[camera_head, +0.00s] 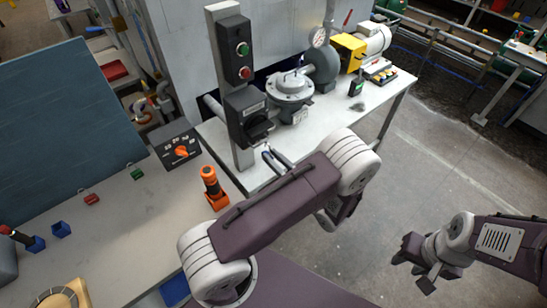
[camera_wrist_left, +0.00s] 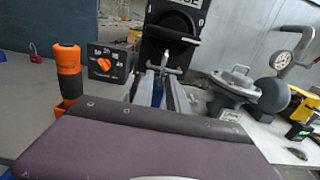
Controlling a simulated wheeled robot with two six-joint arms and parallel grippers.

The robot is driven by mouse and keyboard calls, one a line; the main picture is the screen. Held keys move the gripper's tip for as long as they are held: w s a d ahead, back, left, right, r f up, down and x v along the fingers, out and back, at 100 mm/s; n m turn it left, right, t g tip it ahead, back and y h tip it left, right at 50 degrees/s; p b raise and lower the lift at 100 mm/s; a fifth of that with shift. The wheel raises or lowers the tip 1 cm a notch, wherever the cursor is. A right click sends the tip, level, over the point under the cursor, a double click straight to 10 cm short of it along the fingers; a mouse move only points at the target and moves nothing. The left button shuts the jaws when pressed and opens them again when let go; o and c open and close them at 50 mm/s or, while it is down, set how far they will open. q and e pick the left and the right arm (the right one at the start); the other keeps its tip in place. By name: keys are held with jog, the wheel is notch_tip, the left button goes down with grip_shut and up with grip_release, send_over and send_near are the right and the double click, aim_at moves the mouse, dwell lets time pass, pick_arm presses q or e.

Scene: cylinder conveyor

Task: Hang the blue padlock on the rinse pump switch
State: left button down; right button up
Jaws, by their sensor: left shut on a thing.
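The switch (camera_head: 247,116) is a black box with a dark handle on a grey post. It fills the top middle of the left wrist view (camera_wrist_left: 170,32), where its label ends in "SE". My left gripper (camera_head: 274,157) is just in front of and below the switch. It is shut on the blue padlock (camera_wrist_left: 158,92), whose blue body shows between the fingers. Metal, apparently the shackle, rises toward the switch handle; I cannot tell whether it touches or passes through. My right gripper (camera_head: 418,266) is empty, with fingers apart, over the floor at right.
A push-button box (camera_head: 234,48) sits above the switch. A grey pump (camera_head: 290,92) stands right of it on the bench. An orange-black torch-like object (camera_head: 213,187) and a rotary dial box (camera_head: 178,147) stand left. Red (camera_head: 91,199) and green (camera_head: 136,173) padlocks lie on the left table.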

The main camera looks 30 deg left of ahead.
pick_arm(q)
jog(key=shift+x, duration=1.9)
jog(key=shift+r, duration=0.1)
pick_arm(e)
jog(key=shift+d+r, duration=0.15)
pick_arm(q)
jog(key=shift+r, duration=0.15)
pick_arm(e)
jog(key=shift+s+d, duration=0.1)
jog(key=shift+d, duration=0.05)
